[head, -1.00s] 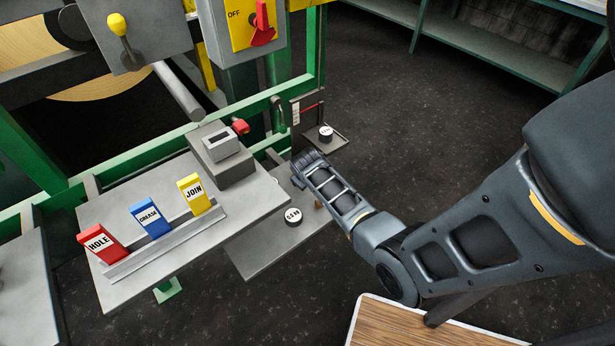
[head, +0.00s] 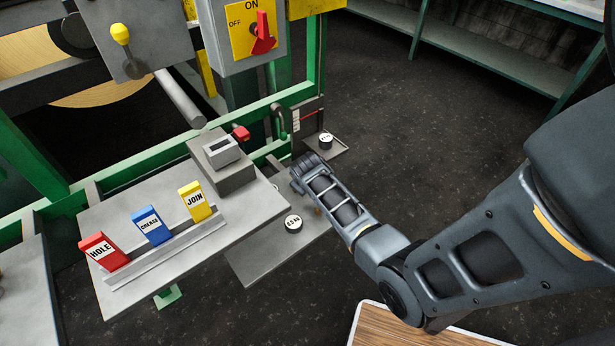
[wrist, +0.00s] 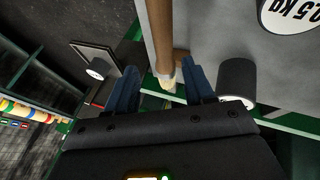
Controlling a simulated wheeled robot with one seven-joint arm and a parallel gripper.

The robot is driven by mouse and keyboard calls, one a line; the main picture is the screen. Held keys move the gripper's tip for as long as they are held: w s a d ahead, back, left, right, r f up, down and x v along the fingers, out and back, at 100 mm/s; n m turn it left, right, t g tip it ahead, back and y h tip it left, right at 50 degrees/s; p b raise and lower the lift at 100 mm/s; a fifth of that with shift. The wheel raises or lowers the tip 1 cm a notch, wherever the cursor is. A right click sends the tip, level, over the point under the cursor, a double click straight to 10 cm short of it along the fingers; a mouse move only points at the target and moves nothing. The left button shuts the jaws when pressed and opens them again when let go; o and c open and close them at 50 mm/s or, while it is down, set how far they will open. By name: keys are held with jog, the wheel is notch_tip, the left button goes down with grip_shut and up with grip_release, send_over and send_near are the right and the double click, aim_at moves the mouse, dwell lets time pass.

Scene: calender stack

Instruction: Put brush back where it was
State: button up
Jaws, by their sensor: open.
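In the wrist view my gripper (wrist: 162,88) is open, one blue finger on each side of a long wooden handle (wrist: 160,35) with a pale end. The handle looks like the brush's, but no bristles show. It runs up the picture between the fingers, and contact cannot be told. In the head view my gripper (head: 303,170) is beside the grey bench, over the lower grey plate (head: 270,260). A small brown piece (head: 318,210), perhaps the same handle, shows beside my gripper. The rest of the brush is hidden.
A black weight (head: 293,223) lies on the lower plate, and another (head: 326,140) on a small tray. A grey block (head: 222,160) and red, blue and yellow label blocks (head: 149,225) stand on the bench (head: 120,220). Floor is clear beyond the tray.

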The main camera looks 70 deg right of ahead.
jog(key=v, duration=0.9)
jog(key=shift+a+r+p, duration=0.15)
jog(key=shift+r+p, duration=0.2)
jog(key=shift+r, duration=0.05)
jog(key=shift+s, duration=0.1)
jog(key=shift+c, duration=0.4)
dwell(0.7)
